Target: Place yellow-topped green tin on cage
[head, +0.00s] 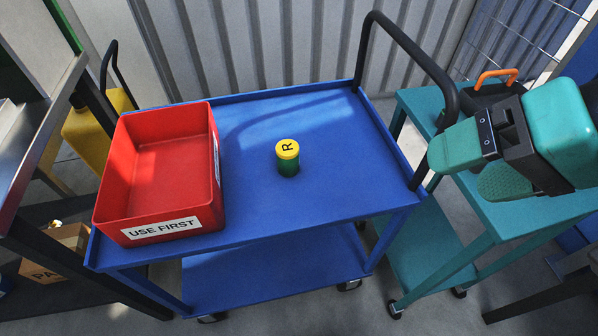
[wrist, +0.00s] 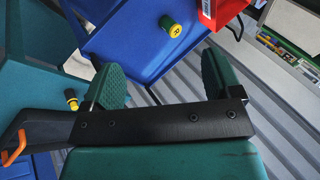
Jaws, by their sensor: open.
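The yellow-topped green tin (head: 288,160) stands upright on the top of the blue trolley (head: 262,205), with a black R on its lid. It also shows at the top of the wrist view (wrist: 171,26). My gripper (head: 462,170) is open and empty, above the teal trolley to the right of the tin. In the wrist view its two green fingers (wrist: 160,62) are apart with nothing between them. Wire mesh that may be the cage (head: 525,38) shows at the top right in the head view, partly cut off.
A red bin (head: 160,165) marked USE FIRST stands left of the tin. The blue trolley's black handle (head: 410,50) rises between tin and gripper. A small yellow-and-dark object (wrist: 71,98) is on the teal side in the wrist view. An orange handle (head: 496,76) shows behind my gripper.

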